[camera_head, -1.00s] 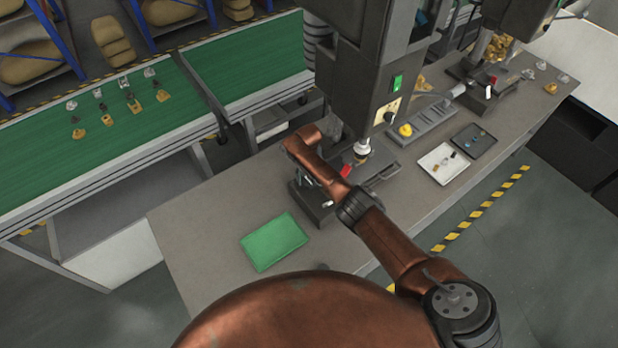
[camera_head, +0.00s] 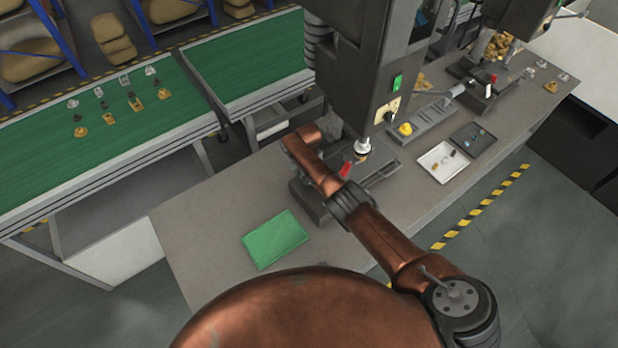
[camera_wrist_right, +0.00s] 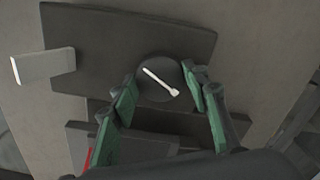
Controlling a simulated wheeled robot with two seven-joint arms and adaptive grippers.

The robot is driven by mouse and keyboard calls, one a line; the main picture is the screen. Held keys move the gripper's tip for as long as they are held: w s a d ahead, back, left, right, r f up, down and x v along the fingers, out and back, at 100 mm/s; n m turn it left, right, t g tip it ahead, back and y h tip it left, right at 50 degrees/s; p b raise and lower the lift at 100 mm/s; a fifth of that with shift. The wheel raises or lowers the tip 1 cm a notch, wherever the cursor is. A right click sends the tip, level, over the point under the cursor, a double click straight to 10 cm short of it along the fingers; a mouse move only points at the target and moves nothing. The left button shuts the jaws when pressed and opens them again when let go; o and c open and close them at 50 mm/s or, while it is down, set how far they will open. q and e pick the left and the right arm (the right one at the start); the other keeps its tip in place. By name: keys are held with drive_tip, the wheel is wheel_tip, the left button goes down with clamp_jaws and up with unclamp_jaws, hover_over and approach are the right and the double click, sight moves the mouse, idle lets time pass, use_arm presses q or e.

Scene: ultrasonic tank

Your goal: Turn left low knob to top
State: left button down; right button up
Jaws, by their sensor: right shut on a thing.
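In the right wrist view a round black knob (camera_wrist_right: 157,78) with a white pointer sits on a dark machine base (camera_wrist_right: 100,35). The pointer runs slantwise, its wider end toward the lower right of the picture. My right gripper (camera_wrist_right: 160,80) has its green fingers on both sides of the knob and is shut on it. In the head view my copper right arm reaches across the bench to the near machine (camera_head: 352,75), and the arm and machine hide the gripper and this knob. My left gripper is not in view.
A green mat (camera_head: 275,240) lies on the grey bench (camera_head: 200,245). A white tray (camera_head: 432,172) and a dark tray (camera_head: 473,143) with small parts are to the right. A light flat lever (camera_wrist_right: 45,66) sticks out left of the knob. A green conveyor (camera_head: 60,150) runs behind.

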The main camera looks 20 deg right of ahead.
drive_tip(key=shift+w+r, duration=0.1)
drive_tip(key=o, duration=1.2)
drive_tip(key=shift+c, duration=0.2)
wheel_tip(320, 180, up, 12)
idle(0.4)
